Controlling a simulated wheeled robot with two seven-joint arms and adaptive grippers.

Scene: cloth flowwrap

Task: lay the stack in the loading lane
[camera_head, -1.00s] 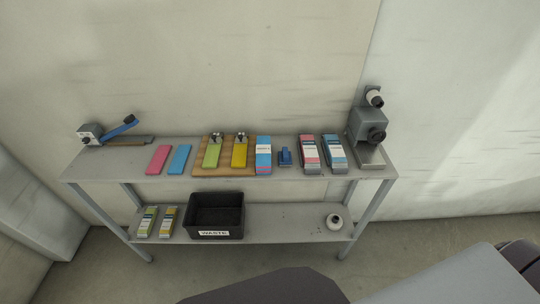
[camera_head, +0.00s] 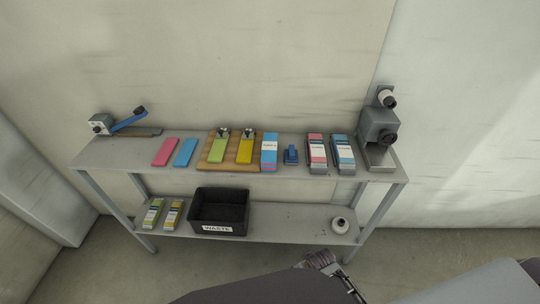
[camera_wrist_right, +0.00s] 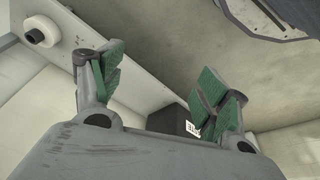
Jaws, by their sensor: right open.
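On the shelf's top deck a pink flat stack (camera_head: 166,152) and a blue one (camera_head: 185,152) lie side by side. A green stack (camera_head: 218,150) and a yellow one (camera_head: 245,150) lie on a wooden board (camera_head: 202,165), each with a metal clip at its far end. I cannot tell which stack or lane the task means. My right gripper (camera_wrist_right: 160,75) is open and empty in the right wrist view, away from the stacks. My left gripper is not clearly seen.
Two banded packs, pink (camera_head: 317,153) and blue (camera_head: 343,153), lie near a grey machine (camera_head: 378,125). A blue-handled lever tool (camera_head: 128,121) stands far left. Below are a black waste bin (camera_head: 221,228), two small packs and a white roll (camera_head: 340,225).

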